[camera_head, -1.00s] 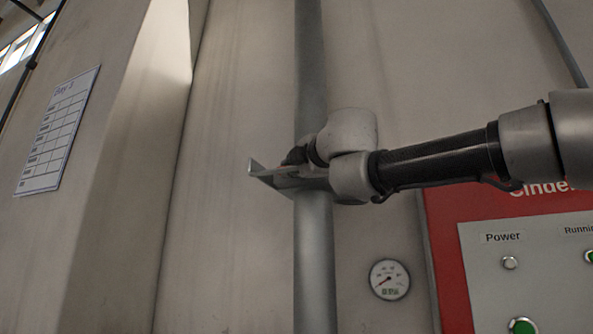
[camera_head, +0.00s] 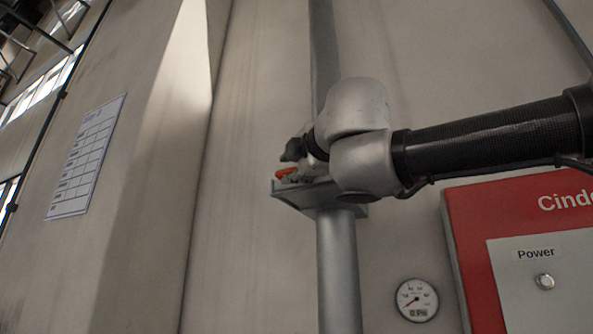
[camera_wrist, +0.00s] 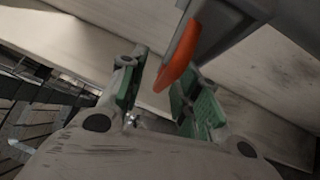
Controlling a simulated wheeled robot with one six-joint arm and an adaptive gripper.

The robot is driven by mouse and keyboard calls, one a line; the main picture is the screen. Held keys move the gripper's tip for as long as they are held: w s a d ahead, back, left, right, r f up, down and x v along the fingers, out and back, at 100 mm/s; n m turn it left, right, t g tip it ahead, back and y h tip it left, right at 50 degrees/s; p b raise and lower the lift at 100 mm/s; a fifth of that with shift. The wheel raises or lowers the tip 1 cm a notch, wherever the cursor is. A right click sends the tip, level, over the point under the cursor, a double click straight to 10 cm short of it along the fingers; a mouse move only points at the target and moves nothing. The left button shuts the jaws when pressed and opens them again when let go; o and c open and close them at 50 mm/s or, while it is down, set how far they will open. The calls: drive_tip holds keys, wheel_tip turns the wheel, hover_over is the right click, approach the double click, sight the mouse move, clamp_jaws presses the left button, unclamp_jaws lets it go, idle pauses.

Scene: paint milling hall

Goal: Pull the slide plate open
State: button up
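The slide plate's grey housing (camera_head: 312,199) sits on the vertical grey pipe (camera_head: 340,270) in the head view. An orange grip (camera_head: 286,173) shows just above its left end. In the wrist view the orange grip (camera_wrist: 180,52) hangs from a grey metal part (camera_wrist: 225,22). My gripper (camera_wrist: 162,88) has its two green-padded fingers apart. The tip of the orange grip appears between or just beyond them, and I see no clear contact. In the head view my gripper (camera_head: 296,150) is at the orange grip, partly hidden by my wrist.
A red and grey control cabinet (camera_head: 465,240) stands at the lower right, below my arm. A round gauge (camera_head: 416,300) is on the wall right of the pipe. A paper chart (camera_head: 85,158) hangs on the left wall. The space left of the pipe looks clear.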

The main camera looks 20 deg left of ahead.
drive_tip(key=shift+f, duration=0.1)
drive_tip(key=v, duration=1.2)
